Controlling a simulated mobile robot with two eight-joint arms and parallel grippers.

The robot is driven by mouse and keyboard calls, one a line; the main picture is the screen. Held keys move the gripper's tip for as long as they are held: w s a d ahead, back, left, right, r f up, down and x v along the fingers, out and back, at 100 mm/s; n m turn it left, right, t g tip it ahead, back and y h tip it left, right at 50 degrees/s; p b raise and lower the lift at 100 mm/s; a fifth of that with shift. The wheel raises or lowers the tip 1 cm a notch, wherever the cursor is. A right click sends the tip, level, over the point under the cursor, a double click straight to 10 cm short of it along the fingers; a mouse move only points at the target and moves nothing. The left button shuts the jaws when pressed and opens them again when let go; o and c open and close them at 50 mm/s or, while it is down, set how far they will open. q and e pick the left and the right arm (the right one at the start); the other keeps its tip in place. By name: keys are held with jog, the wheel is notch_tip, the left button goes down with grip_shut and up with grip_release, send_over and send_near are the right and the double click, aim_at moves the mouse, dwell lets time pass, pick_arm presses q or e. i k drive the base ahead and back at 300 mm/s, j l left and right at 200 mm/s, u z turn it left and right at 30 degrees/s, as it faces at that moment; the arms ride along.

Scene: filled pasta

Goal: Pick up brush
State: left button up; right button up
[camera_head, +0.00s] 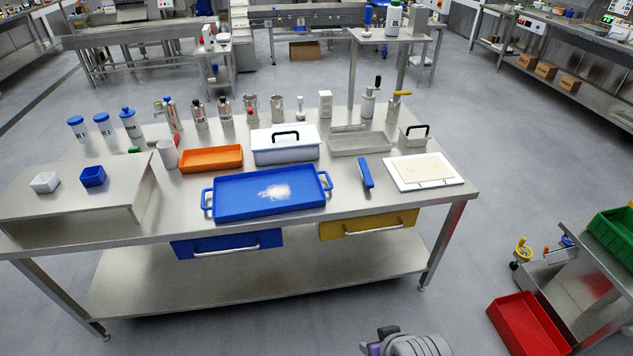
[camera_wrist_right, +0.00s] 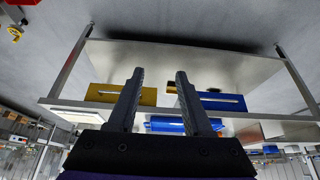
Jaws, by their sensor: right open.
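The blue brush (camera_head: 365,174) lies on the steel table (camera_head: 440,203) in the head view. It sits between the blue tray and a white board, with its long side running away from me. My right gripper (camera_wrist_right: 160,74) shows in the right wrist view with its two dark fingers apart and nothing visible between them. It is in front of the table, away from the brush. I cannot make out the brush clearly in the wrist view. My left gripper is not in view.
The blue tray (camera_head: 240,205) holds pale powder left of the brush. The white board (camera_head: 453,180) with pale sheets lies to its right. A grey metal tray (camera_head: 362,148) stands behind. A blue drawer (camera_head: 200,246) and a yellow drawer (camera_head: 345,231) hang under the tabletop.

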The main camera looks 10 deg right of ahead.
aim_at(366, 177)
jog(key=i+l, duration=0.3)
jog(key=i, duration=0.15)
jog(key=i+l, duration=0.3)
jog(key=i, duration=0.15)
jog(key=i+l, duration=0.3)
jog(key=i, duration=0.15)
jog(key=i+l, duration=0.35)
jog(key=i+z, duration=0.05)
jog(key=i, duration=0.05)
